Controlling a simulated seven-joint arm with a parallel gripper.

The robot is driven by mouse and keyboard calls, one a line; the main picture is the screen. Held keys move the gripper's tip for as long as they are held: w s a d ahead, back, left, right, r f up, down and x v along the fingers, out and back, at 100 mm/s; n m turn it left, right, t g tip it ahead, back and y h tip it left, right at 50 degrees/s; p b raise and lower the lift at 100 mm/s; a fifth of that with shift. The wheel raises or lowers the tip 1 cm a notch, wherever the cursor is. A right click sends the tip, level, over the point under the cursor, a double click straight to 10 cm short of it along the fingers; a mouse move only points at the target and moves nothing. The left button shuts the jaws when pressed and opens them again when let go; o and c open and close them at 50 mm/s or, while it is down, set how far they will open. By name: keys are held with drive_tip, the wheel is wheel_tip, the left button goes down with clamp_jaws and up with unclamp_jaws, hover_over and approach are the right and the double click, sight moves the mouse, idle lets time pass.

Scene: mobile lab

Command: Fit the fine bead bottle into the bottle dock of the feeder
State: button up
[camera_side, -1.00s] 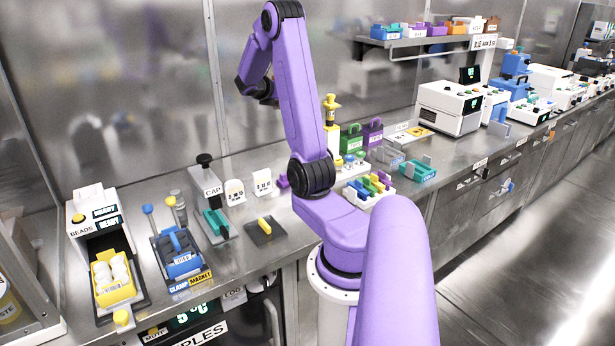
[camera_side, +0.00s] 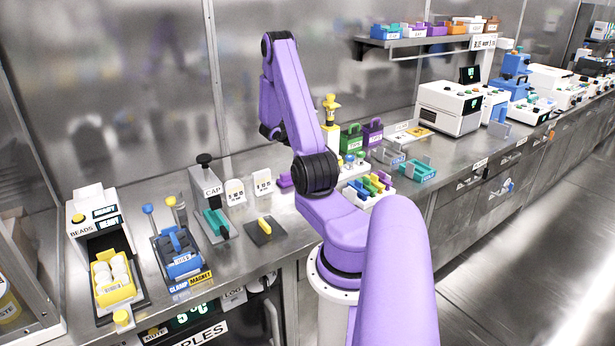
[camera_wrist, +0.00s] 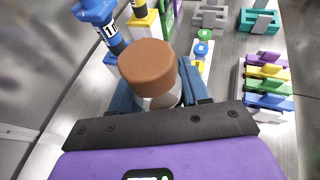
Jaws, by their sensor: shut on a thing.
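In the wrist view my gripper (camera_wrist: 162,92) is shut on a bottle with a broad brown cap (camera_wrist: 147,62) and a pale body below it. The blue fingers stand on either side of the body. No label shows on it, so I cannot read whether it is the fine bead bottle. In the side view the gripper and bottle are hidden behind my arm. A blue funnel-shaped part (camera_wrist: 95,12) with a partly readable label stands beyond the bottle at upper left in the wrist view. I cannot tell whether it belongs to the feeder, and no bottle dock is clearly visible.
A yellow-topped post (camera_side: 330,112) stands behind my arm, beside green (camera_side: 351,139) and purple (camera_side: 373,132) carriers. A rack of coloured blocks (camera_wrist: 266,78) lies to the bottle's right. A BEADS machine (camera_side: 95,215) stands far left.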

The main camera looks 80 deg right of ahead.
wheel_tip(320, 180, down, 16)
drive_tip(key=shift+r, duration=0.2)
idle(0.5)
drive_tip(key=shift+f, duration=0.15)
drive_tip(key=o, duration=0.8)
drive_tip(key=shift+w+a+r, duration=0.1)
drive_tip(key=shift+a+r, duration=0.1)
drive_tip(key=shift+r, duration=0.05)
drive_tip(key=v, duration=1.1)
drive_tip(key=shift+w+a+r, duration=0.1)
drive_tip(key=shift+a, duration=0.1)
